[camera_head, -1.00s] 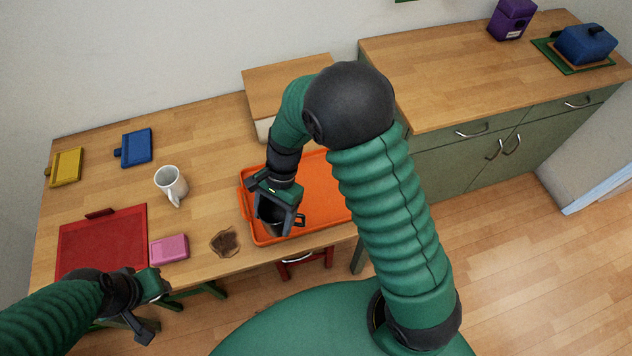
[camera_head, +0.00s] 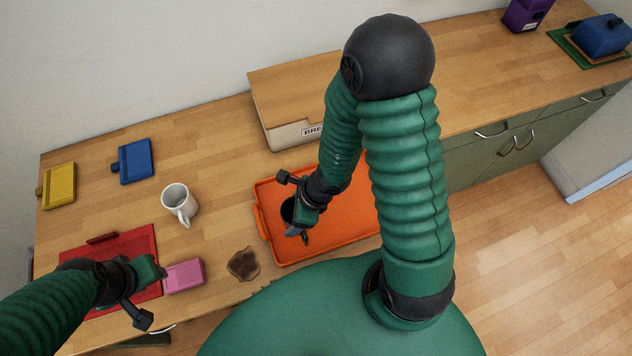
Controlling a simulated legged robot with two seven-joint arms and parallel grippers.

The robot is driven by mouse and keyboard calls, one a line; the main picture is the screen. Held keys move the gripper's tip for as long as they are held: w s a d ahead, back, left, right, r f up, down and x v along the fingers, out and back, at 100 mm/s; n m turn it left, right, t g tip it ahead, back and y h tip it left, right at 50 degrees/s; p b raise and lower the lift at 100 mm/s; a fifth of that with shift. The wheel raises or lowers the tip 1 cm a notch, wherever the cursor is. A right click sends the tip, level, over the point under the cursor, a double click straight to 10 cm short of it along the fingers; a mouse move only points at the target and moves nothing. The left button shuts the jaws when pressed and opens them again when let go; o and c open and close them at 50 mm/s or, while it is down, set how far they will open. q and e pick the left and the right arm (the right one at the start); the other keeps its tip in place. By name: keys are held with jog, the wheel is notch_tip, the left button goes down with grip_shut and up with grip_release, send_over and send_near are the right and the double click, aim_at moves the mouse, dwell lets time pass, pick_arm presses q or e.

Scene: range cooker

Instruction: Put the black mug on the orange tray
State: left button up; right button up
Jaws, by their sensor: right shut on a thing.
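The black mug (camera_head: 288,210) is at my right gripper (camera_head: 294,207), which is shut on it. The gripper and my arm hide part of the mug. The mug is over the left part of the orange tray (camera_head: 340,243); I cannot tell whether it touches the tray's surface. The tray lies on the wooden table, and my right arm crosses in front of its right part. My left gripper (camera_head: 150,296) is open and empty, at the lower left over the front of the red board.
A white mug (camera_head: 179,203) stands left of the tray. A brown patch-like item (camera_head: 243,264), a pink box (camera_head: 184,276) and a red board (camera_head: 135,247) lie near the front edge. Blue (camera_head: 136,161) and yellow (camera_head: 59,186) boards lie farther left. A bread box (camera_head: 285,133) stands behind the tray.

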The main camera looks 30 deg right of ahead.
jog(key=shift+w+d+f+b, duration=0.25)
jog(key=shift+w+d+b, duration=0.5)
jog(key=shift+d, duration=0.2)
jog(key=w+d+p, duration=0.2)
jog(key=d+p, duration=0.1)
jog(key=w+d+p, duration=0.3)
jog(key=d+p, duration=0.1)
jog(key=w+d+f+p, duration=0.1)
jog(key=w+d+p, duration=0.2)
jog(key=shift+w+d+p, duration=0.25)
jog(key=shift+d+p, duration=0.15)
jog(key=f, duration=0.3)
jog(key=shift+s+a+f, duration=0.1)
jog(key=shift+a+f, duration=0.05)
jog(key=shift+a, duration=0.2)
jog(key=o, duration=1.3)
jog(key=shift+d+f, duration=0.1)
jog(key=shift+d, duration=0.1)
jog(key=o, duration=0.4)
jog(key=shift+d, duration=0.2)
